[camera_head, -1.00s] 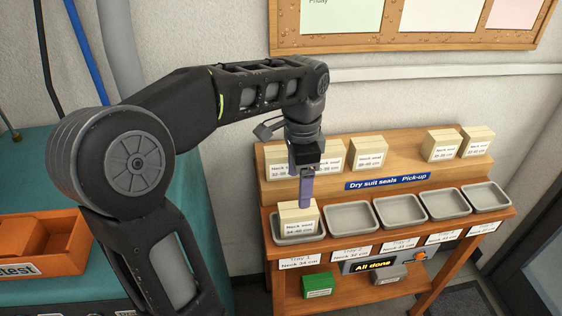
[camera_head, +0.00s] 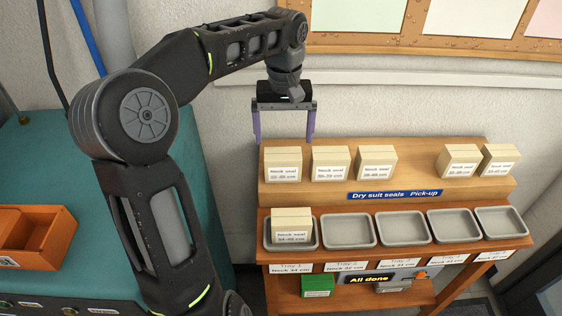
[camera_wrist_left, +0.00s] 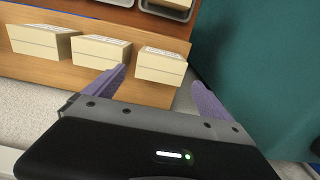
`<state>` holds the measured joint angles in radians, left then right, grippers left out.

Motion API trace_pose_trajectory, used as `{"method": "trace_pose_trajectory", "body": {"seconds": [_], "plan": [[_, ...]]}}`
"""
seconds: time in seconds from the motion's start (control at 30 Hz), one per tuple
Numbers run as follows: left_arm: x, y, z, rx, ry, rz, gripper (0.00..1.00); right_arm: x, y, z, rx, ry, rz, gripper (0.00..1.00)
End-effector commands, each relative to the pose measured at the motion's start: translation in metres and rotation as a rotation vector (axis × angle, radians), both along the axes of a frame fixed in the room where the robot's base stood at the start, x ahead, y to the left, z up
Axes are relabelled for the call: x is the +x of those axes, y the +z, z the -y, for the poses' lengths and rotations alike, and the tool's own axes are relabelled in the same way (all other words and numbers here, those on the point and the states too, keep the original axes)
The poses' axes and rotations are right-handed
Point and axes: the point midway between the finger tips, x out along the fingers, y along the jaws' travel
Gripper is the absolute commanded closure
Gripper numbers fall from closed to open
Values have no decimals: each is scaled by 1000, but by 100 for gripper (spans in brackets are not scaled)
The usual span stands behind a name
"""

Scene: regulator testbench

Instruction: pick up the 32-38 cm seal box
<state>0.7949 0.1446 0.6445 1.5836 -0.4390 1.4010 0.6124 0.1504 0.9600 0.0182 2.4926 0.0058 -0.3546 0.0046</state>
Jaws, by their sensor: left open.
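The box whose small label seems to read 32-38 cm (camera_head: 283,164) is the leftmost cream neck seal box on the upper shelf. In the left wrist view it is the rightmost box (camera_wrist_left: 162,66). My left gripper (camera_head: 284,139) is open and empty, with its two purple fingers apart and pointing down. In the head view the fingertips show just above the leftmost box, one towards each side. In the wrist view the box lies between and beyond the fingertips (camera_wrist_left: 158,74); no contact shows. My right gripper is not in view.
Two boxes (camera_head: 331,163) (camera_head: 376,162) stand to its right, with two more (camera_head: 459,160) (camera_head: 500,160) farther along. Another box (camera_head: 292,225) sits in the leftmost tray (camera_head: 269,242); the other trays are empty. A wall (camera_head: 400,110) stands behind the bench.

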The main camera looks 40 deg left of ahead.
Motion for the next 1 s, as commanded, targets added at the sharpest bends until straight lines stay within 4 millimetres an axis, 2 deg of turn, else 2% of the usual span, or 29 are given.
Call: {"method": "trace_pose_trajectory", "body": {"seconds": [0.17,0.4,0.77,0.87,1.0], "plan": [[0,-3,0,0,-2,-1,5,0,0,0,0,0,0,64],[0,-25,0,-1,-3,-2,5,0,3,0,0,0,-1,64],[0,-29,0,-1,-4,-1,5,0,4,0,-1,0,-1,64],[-1,-37,-2,-1,-2,-3,5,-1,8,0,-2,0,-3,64],[-1,-58,-3,-4,-4,-5,5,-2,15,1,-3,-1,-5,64]]}}
